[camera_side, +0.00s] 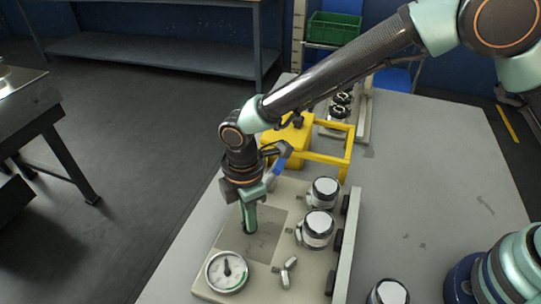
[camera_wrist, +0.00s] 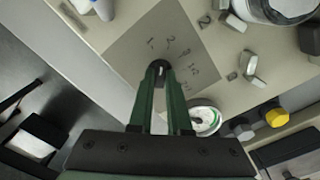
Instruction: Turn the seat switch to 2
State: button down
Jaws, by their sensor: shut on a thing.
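A grey square plate (camera_side: 268,240) is set in the beige panel. In the wrist view the plate (camera_wrist: 125,48) carries handwritten marks in an arc, among them 1 and 2. My gripper (camera_side: 249,230) points straight down onto this plate. In the wrist view the gripper (camera_wrist: 158,72) has its fingertips closed together on a small dark knob, which I take for the seat switch (camera_wrist: 157,66). The fingers hide most of the knob, so I cannot tell which mark it points to.
A round white gauge (camera_side: 227,271) sits at the panel's near left corner. A metal lever (camera_side: 288,271) and white-topped round knobs (camera_side: 317,227) stand to the right. A yellow frame (camera_side: 325,153) stands behind.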

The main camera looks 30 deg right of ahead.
jog(key=shift+m, duration=1.2)
jog(key=c, duration=0.9)
grip_release()
jog(key=shift+o, duration=0.2)
notch_tip(320, 180, up, 12)
jog(key=shift+r, duration=0.1)
